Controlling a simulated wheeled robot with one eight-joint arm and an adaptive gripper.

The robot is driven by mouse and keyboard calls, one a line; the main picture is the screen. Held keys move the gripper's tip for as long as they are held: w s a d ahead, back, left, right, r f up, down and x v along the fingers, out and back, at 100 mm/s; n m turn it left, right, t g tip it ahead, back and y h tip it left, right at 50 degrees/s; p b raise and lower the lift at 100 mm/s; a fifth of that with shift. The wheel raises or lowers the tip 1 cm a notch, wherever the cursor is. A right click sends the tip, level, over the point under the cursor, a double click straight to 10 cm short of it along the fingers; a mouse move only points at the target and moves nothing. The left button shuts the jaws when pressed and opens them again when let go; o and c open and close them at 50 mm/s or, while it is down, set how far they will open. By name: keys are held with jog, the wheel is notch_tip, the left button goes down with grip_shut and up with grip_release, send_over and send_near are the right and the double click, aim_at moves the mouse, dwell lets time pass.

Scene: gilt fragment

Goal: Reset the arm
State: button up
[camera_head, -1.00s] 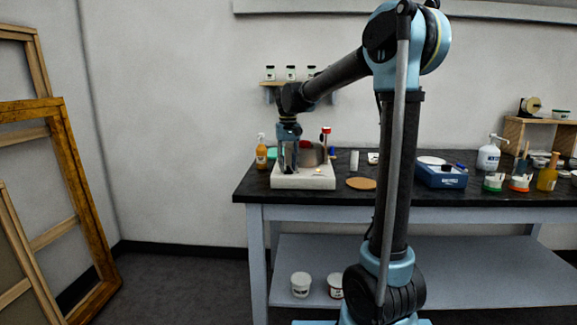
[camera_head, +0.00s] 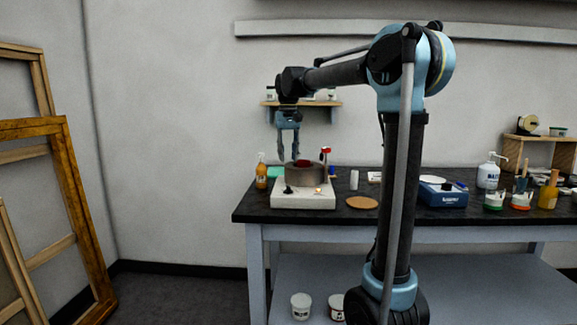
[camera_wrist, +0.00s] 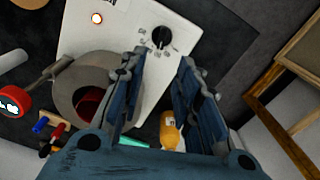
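My gripper (camera_head: 288,150) is raised above the white hot plate (camera_head: 302,200) at the left end of the dark-topped bench. Its fingers point down and stand apart with nothing between them. In the wrist view my gripper (camera_wrist: 160,80) also shows open fingers with empty space between. A grey round pot (camera_head: 304,174) with something red inside sits on the hot plate, below and a little right of the fingertips, apart from them. The hot plate has a dark knob (camera_wrist: 161,37) and a lit orange lamp (camera_wrist: 96,18).
An orange bottle (camera_head: 261,172) stands left of the hot plate. A cork disc (camera_head: 362,203), a blue box (camera_head: 443,192) and several bottles stand to the right. A wall shelf (camera_head: 300,103) is behind my wrist. Framed canvases (camera_head: 85,215) lean at left.

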jog(key=shift+r, duration=0.3)
jog(key=s+d+f+m+t, duration=0.1)
jog(key=s+d+f, duration=0.4)
jog(key=s+d, duration=0.25)
jog(key=s+d+f, duration=0.6)
jog(key=s+d, duration=0.1)
jog(key=s, duration=0.2)
jog(key=s+d+f, duration=0.3)
jog(key=s+f, duration=0.5)
jog(key=f, duration=0.1)
jog(key=s+d+f+m+t, duration=0.1)
jog(key=s+d+f, duration=0.3)
jog(key=s+f, duration=0.4)
notch_tip(320, 180, down, 3)
jog(key=shift+s+d+r, duration=0.15)
jog(key=shift+d+r, duration=0.05)
jog(key=shift+d, duration=0.05)
jog(key=shift+w+f, duration=0.2)
jog(key=shift+w, duration=0.25)
